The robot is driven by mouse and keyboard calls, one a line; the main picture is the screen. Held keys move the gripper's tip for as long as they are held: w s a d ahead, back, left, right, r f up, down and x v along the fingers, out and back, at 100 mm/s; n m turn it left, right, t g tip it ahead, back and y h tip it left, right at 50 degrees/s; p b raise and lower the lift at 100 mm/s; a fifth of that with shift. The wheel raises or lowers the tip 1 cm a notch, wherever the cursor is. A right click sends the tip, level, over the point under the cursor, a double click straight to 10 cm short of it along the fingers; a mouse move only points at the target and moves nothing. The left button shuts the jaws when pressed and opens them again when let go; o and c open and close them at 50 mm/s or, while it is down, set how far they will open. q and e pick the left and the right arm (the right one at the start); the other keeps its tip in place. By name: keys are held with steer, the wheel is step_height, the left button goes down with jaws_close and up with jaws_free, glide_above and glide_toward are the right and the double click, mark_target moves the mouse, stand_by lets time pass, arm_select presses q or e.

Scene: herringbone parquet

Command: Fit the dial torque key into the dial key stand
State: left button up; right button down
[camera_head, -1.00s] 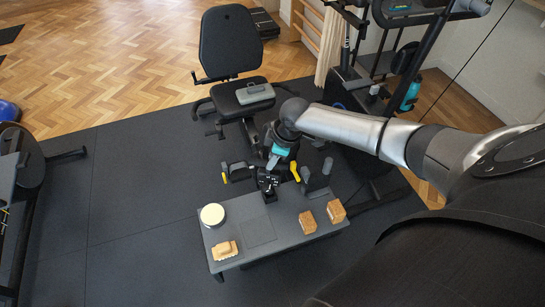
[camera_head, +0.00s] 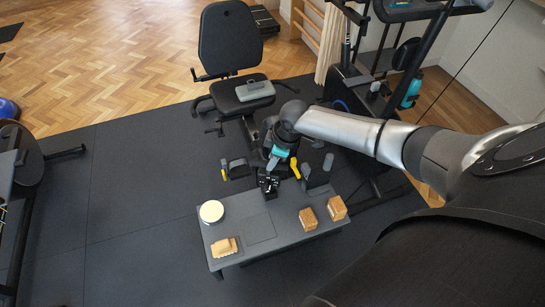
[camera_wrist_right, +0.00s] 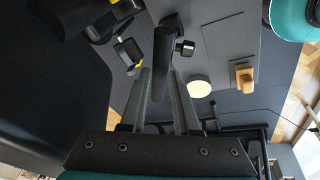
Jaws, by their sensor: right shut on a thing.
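My right gripper (camera_head: 268,182) is over the far edge of the grey bench (camera_head: 285,229). In the right wrist view its two fingers (camera_wrist_right: 162,76) are shut on a dark bar, which I take to be the dial torque key (camera_wrist_right: 163,48). A small dark knobbed piece (camera_wrist_right: 185,47) shows beside the bar; I cannot tell whether it belongs to the key or to the dial key stand. The stand cannot be told apart with certainty from the dark shapes under the gripper. My left gripper is not in view.
On the bench are a round cream disc (camera_head: 211,212), a tan block (camera_head: 224,247) and two brown boxes (camera_head: 308,219) (camera_head: 336,208). Dark equipment with yellow parts (camera_head: 295,167) is just beyond it. A black chair (camera_head: 231,40) stands further back. The bench's middle is clear.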

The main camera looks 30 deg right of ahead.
steer(key=shift+f+b, duration=0.45)
steer(key=shift+f, duration=0.3)
steer(key=c, duration=0.6)
jaws_free()
steer(key=shift+o, duration=0.2)
steer(key=p+v, duration=0.4)
steer(key=v, duration=1.1)
steer(key=shift+r, duration=0.15)
steer(key=shift+s, duration=0.1)
